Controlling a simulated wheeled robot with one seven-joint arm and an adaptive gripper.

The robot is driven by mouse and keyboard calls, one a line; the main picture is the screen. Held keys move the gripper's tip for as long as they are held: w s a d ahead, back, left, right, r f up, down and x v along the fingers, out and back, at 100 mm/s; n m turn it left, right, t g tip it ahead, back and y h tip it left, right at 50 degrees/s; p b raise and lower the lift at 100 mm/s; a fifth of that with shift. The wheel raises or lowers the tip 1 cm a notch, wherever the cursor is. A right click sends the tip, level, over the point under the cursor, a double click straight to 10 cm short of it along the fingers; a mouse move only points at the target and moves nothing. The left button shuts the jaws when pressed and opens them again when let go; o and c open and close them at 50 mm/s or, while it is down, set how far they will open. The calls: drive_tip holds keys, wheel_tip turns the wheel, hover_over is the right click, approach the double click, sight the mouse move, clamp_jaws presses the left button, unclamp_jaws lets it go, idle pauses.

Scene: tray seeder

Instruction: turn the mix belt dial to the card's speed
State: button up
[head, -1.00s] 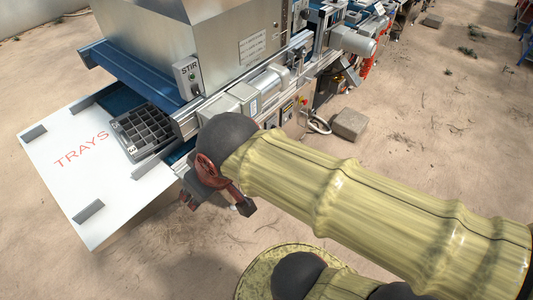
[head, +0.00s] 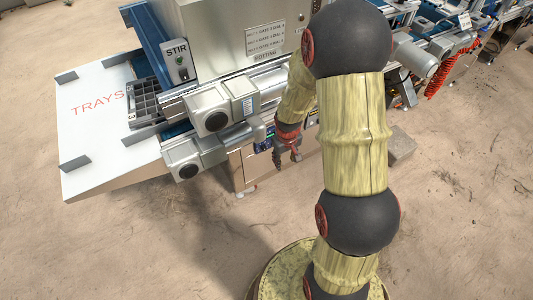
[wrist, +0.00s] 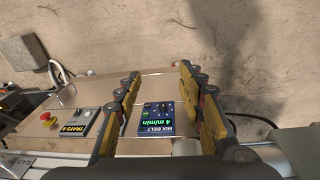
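The mix belt unit (wrist: 156,124) is a small blue box on the tan panel in the wrist view. Small dark controls show above the display, too small to tell the dial's setting. My gripper (wrist: 160,76) is open, its yellow-padded fingers to either side of the box, apart from it and empty. In the head view my gripper (head: 287,158) points down in front of the machine.
A TRAYS box (wrist: 78,123) and a red emergency button (wrist: 46,118) sit left of the mix belt box. Grey motors (head: 212,108) jut out left of my gripper. A STIR switch (head: 180,61) and a white tray table (head: 97,120) stand further left.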

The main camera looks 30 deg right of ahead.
drive_tip(key=w+d+f+n+t, duration=0.2)
drive_tip(key=w+d+f+t, duration=0.25)
drive_tip(key=w+f, duration=0.65)
drive_tip(key=n+t, duration=0.3)
drive_tip(key=t, duration=0.1)
approach(265, 150)
drive_tip(key=w+d+f, duration=0.2)
drive_tip(key=d+f, duration=0.1)
drive_tip(key=d, duration=0.1)
drive_tip(key=s+a+f+n+t+b, duration=0.2)
drive_tip(key=s+a+f+n+t, duration=0.15)
drive_tip(key=t, duration=0.45)
drive_tip(key=shift+m, duration=0.35)
drive_tip(key=w+b, duration=0.2)
drive_tip(key=w, duration=0.5)
drive_tip(key=shift+w+d, duration=0.1)
drive_tip(key=shift+w, duration=0.2)
clamp_jaws()
